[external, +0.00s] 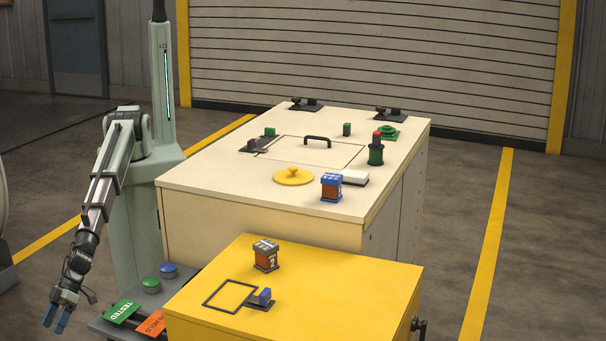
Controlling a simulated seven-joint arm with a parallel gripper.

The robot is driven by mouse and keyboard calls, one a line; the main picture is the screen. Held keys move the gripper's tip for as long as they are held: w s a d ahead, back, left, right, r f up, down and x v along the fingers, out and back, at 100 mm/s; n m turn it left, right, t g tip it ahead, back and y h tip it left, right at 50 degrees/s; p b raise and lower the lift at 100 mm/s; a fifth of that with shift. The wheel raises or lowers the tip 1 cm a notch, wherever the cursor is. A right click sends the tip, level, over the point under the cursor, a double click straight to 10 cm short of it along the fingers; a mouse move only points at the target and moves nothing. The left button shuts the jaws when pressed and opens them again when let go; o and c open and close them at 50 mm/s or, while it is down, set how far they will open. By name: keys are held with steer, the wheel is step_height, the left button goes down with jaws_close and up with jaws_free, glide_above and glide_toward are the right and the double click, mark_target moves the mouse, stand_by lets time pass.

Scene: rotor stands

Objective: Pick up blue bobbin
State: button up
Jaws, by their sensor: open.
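The blue bobbin (331,187) stands upright on the cream bench top, near its front right corner. It has a blue top and base and a copper-brown middle. My gripper (56,321) hangs low at the far left of the picture, pointing down, open and empty. It is well away from the bobbin, left of the yellow cabinet and beside the low grey shelf. Nothing hides the bobbin.

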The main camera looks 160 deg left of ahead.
steer(key=w+d+r+t+h, duration=0.1)
steer(key=w+d+r+t, duration=0.1)
steer(key=w+r, duration=1.1)
steer(key=w+a+r+n+y, duration=0.1)
steer(key=w+a+r+n, duration=0.2)
steer(key=a, duration=0.6)
steer(key=w+a+r+n+y, duration=0.1)
steer(key=w+a+r, duration=0.1)
steer(key=a+r, duration=0.45)
steer(key=w+a+r+n+y, duration=0.1)
steer(key=w+a+r, duration=0.15)
steer(key=a, duration=0.75)
step_height(320, 180, up, 20)
steer(key=n+g+y, duration=0.6)
steer(key=n+y, duration=0.2)
steer(key=n, duration=1)
glide_above(328, 176)
steer(key=s+d, duration=0.2)
steer(key=s, duration=0.1)
steer(key=x, duration=0.7)
steer(key=shift+w+f, duration=0.25)
steer(key=shift+w, duration=0.2)
steer(key=shift+a+x, duration=0.15)
steer(key=shift+x, duration=1.15)
steer(key=shift+a+x, duration=0.15)
steer(key=shift+x, duration=1.15)
steer(key=shift+w+r, duration=0.1)
steer(key=shift+w, duration=0.05)
